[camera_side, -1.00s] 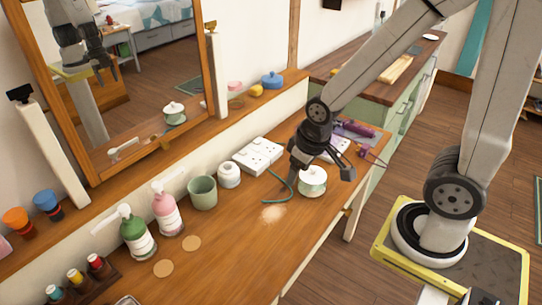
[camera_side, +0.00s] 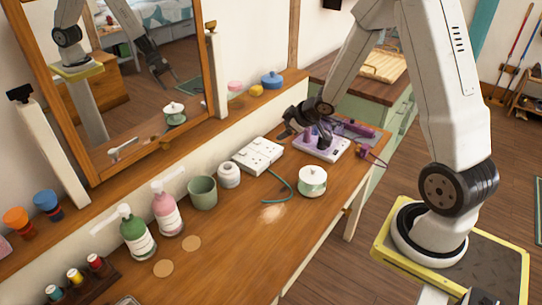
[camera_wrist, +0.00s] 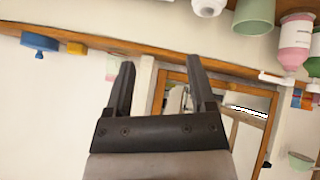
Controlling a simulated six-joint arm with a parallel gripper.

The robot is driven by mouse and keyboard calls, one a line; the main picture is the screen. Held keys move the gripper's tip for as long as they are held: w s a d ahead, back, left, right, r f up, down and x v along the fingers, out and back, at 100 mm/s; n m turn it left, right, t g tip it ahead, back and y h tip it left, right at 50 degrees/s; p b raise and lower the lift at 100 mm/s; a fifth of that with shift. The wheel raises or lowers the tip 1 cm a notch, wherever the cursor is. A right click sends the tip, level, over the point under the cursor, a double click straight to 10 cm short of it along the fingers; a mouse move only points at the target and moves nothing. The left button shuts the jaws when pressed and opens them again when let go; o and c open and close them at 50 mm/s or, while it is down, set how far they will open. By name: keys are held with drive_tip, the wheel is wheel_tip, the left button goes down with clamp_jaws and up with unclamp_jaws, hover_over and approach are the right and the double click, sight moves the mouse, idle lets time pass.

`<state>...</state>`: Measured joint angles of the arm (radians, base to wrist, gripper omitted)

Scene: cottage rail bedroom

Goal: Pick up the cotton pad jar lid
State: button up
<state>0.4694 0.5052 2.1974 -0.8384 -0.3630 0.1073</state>
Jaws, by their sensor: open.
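The cotton pad jar (camera_side: 312,187) stands upright near the front edge of the wooden dresser top, with its pale lid (camera_side: 312,173) seated on it. Nothing touches the lid, and its reflection shows in the mirror. My gripper (camera_side: 285,132) is beyond the jar and to its left in the side view, near the wall and shelf. In the wrist view my gripper (camera_wrist: 160,68) is open, with nothing between its two dark fingers.
A white socket block (camera_side: 258,155), green cable (camera_side: 284,185), white pot (camera_side: 229,175) and green cup (camera_side: 203,192) stand left of the jar. A purple item on a pale box (camera_side: 321,147) lies behind it.

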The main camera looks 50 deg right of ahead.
sight(322, 173)
drive_tip(key=s+d+f+n+y, duration=0.1)
drive_tip(key=s+d+f+y, duration=0.1)
drive_tip(key=f, duration=0.1)
drive_tip(key=s+d+f+n+t+y, duration=0.1)
drive_tip(key=d+f+y, duration=0.1)
drive_tip(key=d+f, duration=0.1)
drive_tip(key=s+d+f+n+t+y, duration=0.1)
drive_tip(key=s+d+f+n+y, duration=0.1)
drive_tip(key=d+f+y, duration=0.1)
drive_tip(key=shift+s+d+f, duration=0.15)
drive_tip(key=shift+s+f, duration=0.1)
drive_tip(key=shift+s, duration=0.1)
drive_tip(key=s+f+n+y, duration=0.1)
drive_tip(key=s+f+y, duration=0.1)
drive_tip(key=s, duration=0.4)
drive_tip(key=shift+s+f+g+y, duration=0.15)
drive_tip(key=shift+f+g+y, duration=0.2)
drive_tip(key=shift+y, duration=0.35)
drive_tip(key=shift+x, duration=1.3)
